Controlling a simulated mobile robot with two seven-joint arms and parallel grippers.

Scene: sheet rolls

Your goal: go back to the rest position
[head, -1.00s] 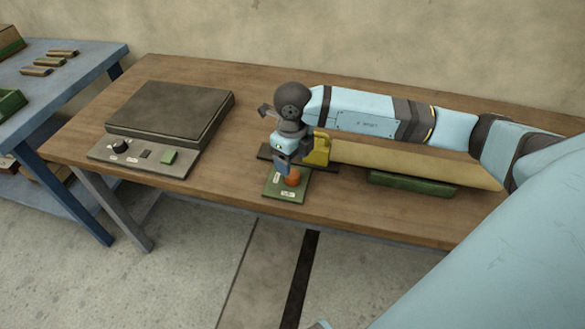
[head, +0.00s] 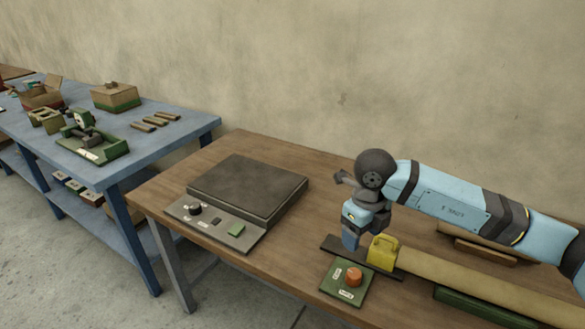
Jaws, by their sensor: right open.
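My right gripper (head: 350,238) is at the right of the head view, pointing down over the wooden table, just behind a small green control box (head: 346,284) with an orange button (head: 354,277). It is beside a yellow block (head: 382,252) on a dark plate; I cannot tell whether it touches them. It is open, and I see nothing held in it. My right arm reaches in from the right above the table. My left gripper is out of view.
A flat dark plate device (head: 250,188) with a knob and green button sits on the wooden table (head: 290,262). A long tan bar (head: 480,283) runs right from the yellow block. A blue table (head: 170,145) at left holds boxes, a green tool and several small bars.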

